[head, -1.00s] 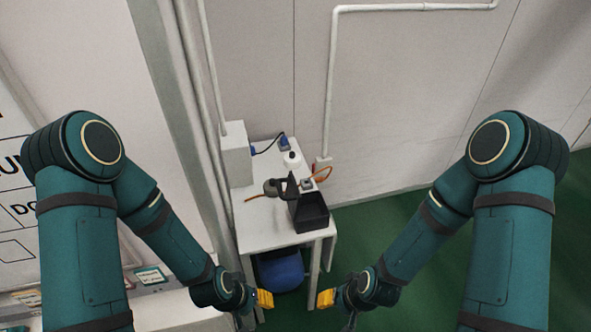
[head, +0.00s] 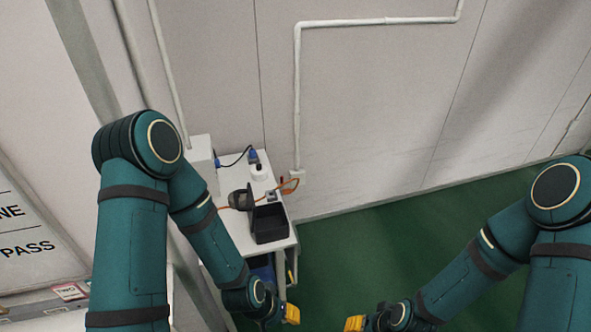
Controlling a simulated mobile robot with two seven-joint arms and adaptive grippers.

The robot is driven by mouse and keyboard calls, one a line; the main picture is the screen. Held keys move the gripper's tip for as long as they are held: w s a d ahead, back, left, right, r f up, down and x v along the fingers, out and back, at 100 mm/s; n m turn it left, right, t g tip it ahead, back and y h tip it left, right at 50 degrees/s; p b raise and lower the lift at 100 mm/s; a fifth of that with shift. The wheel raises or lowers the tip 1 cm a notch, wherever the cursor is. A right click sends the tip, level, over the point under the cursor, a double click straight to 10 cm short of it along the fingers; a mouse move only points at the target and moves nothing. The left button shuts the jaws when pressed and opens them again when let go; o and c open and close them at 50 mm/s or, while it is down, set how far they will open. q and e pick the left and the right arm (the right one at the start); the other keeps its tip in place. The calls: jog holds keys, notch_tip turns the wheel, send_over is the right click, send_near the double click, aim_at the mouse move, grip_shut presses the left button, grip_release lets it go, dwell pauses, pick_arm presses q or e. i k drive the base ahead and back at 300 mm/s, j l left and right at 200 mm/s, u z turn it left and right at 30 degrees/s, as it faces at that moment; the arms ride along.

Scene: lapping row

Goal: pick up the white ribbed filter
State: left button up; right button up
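I cannot make out a white ribbed filter for sure. A small white object with a dark top (head: 259,171) stands at the back of the white table (head: 228,176); it looks like a bottle, and no ribs can be told at this size. My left gripper (head: 291,314), with yellow fingertips, is low in the picture in front of the table, holding nothing that I can see. My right gripper (head: 354,323) is at the bottom edge, right of the table over the green floor. Both are apart from the white object, and their finger gaps are too small to read.
A black open bin (head: 270,224) stands at the table's front right, with a dark rounded tool (head: 241,199) and an orange cord (head: 289,186) behind it. A white box (head: 202,160) is at the back left. A blue object (head: 262,268) sits under the table. Green floor (head: 400,240) lies free to the right.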

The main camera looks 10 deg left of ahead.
aim_at(259, 172)
jog(key=i+l+z, duration=0.2)
jog(key=z, duration=0.15)
jog(key=i+l+z, duration=0.2)
jog(key=z, duration=0.15)
jog(key=i+l+z, duration=0.35)
jog(key=i+l+u, duration=0.25)
jog(key=i, duration=0.3)
jog(key=i+l+u, duration=0.1)
jog(key=i+u, duration=0.15)
jog(key=i, duration=0.3)
jog(key=i+j+u, duration=0.1)
jog(key=i+u, duration=0.15)
jog(key=u, duration=0.2)
jog(key=i+u, duration=0.25)
jog(key=u, duration=0.2)
jog(key=i+l+u, duration=0.1)
jog(key=i+u, duration=0.2)
jog(key=u, duration=0.15)
jog(key=i+u, duration=0.85)
jog(key=k+l, duration=0.05)
jog(key=k, duration=0.05)
